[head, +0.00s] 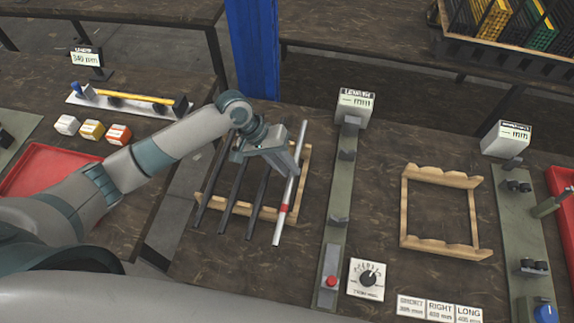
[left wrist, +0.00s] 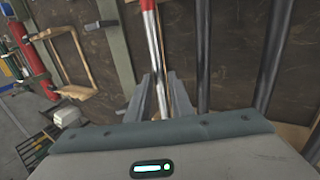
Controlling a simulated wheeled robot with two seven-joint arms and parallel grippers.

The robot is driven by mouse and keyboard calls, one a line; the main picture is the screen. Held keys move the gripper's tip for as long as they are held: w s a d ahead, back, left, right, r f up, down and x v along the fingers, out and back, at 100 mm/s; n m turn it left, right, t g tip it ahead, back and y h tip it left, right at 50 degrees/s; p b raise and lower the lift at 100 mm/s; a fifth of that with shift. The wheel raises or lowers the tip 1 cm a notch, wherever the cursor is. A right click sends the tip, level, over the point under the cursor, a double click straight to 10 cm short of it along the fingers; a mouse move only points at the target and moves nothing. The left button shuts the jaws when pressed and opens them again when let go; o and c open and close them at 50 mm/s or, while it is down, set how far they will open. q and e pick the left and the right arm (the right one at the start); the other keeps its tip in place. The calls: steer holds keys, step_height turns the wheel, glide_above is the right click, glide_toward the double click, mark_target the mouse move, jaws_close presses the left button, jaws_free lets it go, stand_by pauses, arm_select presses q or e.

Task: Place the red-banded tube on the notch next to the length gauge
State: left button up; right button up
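The red-banded tube (head: 292,182) is silver with a red band near its lower end. It lies rightmost in a wooden rack (head: 308,152), beside several dark tubes (head: 234,190). My left gripper (head: 292,168) is over its middle. In the left wrist view the tube (left wrist: 154,45) runs between the two fingers (left wrist: 162,95); whether they touch it is unclear. The length gauge is a green strip (head: 333,240) with upright supports and a display box (head: 355,105), right of the tube. An empty wooden frame with notched rails (head: 438,248) stands farther right. My right gripper is out of view.
Label plates (head: 440,310) lie at the front. Another green fixture (head: 523,235) stands at the right. Bare table separates the gauge and empty frame.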

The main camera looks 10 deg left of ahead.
arm_select(q)
steer(key=shift+o, duration=0.9)
steer(key=shift+r, duration=0.1)
steer(key=b+v, duration=0.2)
steer(key=v, duration=1)
